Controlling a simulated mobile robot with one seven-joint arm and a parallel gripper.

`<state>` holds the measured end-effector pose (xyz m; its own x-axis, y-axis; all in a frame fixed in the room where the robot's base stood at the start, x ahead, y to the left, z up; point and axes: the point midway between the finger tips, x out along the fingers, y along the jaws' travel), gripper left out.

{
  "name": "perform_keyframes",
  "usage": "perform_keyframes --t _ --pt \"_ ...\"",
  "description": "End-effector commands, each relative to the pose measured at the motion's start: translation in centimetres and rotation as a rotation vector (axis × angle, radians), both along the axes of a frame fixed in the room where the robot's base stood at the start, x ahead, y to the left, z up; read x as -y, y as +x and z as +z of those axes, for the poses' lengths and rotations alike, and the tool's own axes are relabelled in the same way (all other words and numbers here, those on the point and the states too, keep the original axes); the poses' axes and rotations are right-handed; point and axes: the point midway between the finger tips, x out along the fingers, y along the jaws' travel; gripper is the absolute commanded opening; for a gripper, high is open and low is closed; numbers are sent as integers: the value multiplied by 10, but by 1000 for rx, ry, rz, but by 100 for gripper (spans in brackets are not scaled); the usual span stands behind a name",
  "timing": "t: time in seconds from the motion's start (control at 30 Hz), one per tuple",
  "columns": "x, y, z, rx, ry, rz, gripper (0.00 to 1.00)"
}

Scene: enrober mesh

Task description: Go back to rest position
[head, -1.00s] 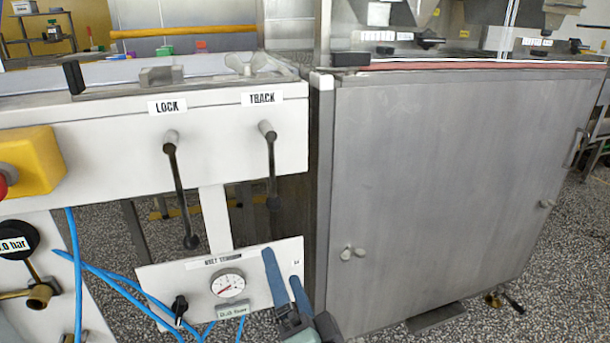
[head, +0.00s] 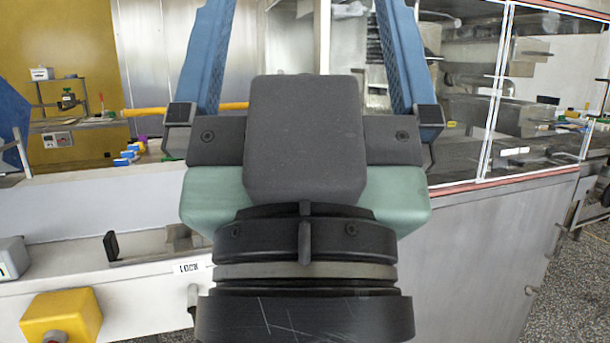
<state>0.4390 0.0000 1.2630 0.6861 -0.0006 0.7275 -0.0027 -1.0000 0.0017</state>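My gripper (head: 308,25) fills the middle of the head view, raised close in front of the camera. Its two blue fingers stand upright and wide apart, with nothing visible between them. The fingertips are cut off by the top edge of the picture. The grey and green gripper body and black wrist hide the middle of the machine. The white machine frame (head: 130,285) shows at the lower left, with its LOCK label (head: 192,268). The TRACK label and lever are not visible.
A yellow box (head: 62,318) sits on the frame at the lower left. A steel cabinet (head: 490,270) with a glazed enclosure (head: 540,90) above it stands at the right. A shelf (head: 75,122) is at the back left. Speckled floor (head: 575,285) shows at the right.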

Motion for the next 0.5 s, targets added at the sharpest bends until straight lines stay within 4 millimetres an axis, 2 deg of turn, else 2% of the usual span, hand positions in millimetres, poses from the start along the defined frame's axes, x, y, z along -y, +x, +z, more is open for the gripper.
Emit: perform_keyframes --t 0.03,0.5 --pt "0 0 33 -1 1 1 100" --pt "0 1 180 -2 0 3 100"
